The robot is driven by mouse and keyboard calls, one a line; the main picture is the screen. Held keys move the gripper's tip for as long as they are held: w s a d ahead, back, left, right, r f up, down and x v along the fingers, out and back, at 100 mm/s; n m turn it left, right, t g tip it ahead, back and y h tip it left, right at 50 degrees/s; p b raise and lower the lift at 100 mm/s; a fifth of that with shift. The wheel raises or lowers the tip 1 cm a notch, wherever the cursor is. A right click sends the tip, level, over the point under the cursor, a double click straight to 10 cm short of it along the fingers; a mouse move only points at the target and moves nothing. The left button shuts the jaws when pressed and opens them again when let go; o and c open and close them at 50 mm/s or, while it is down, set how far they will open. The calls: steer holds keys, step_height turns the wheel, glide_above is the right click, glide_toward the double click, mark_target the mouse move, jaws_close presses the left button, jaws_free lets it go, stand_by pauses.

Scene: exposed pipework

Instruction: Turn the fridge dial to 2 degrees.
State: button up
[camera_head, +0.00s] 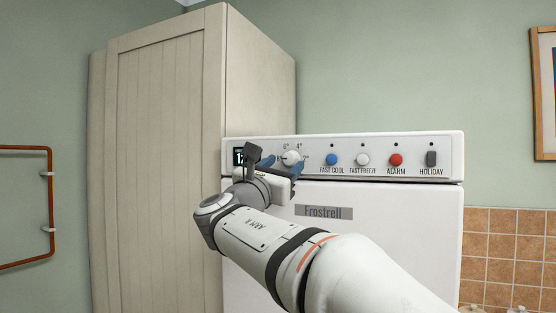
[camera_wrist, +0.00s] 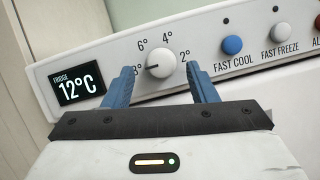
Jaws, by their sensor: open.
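The fridge dial (camera_wrist: 160,63) is a round white knob with a dark pointer line, on the white control panel (camera_head: 446,144). In the wrist view its line points left, toward the 8° mark; the marks 6°, 4° and 2° run over the top to the right. The dial also shows in the head view (camera_head: 291,158). The display (camera_wrist: 78,87) reads FRIDGE 12°C. My gripper (camera_wrist: 164,75) is open, its blue fingers on either side of the dial. I see no clear contact; the depth gap cannot be told.
Right of the dial are a blue FAST COOL button (camera_head: 331,160), a white FAST FREEZE button (camera_head: 362,160), a red ALARM button (camera_head: 396,160) and a dark HOLIDAY switch (camera_head: 431,159). A tall cabinet (camera_head: 165,150) stands close on the left.

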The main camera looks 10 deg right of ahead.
steer(key=shift+w+d+r, duration=0.25)
steer(key=shift+w+d, duration=0.15)
steer(key=shift+w, duration=0.05)
steer(key=c, duration=1)
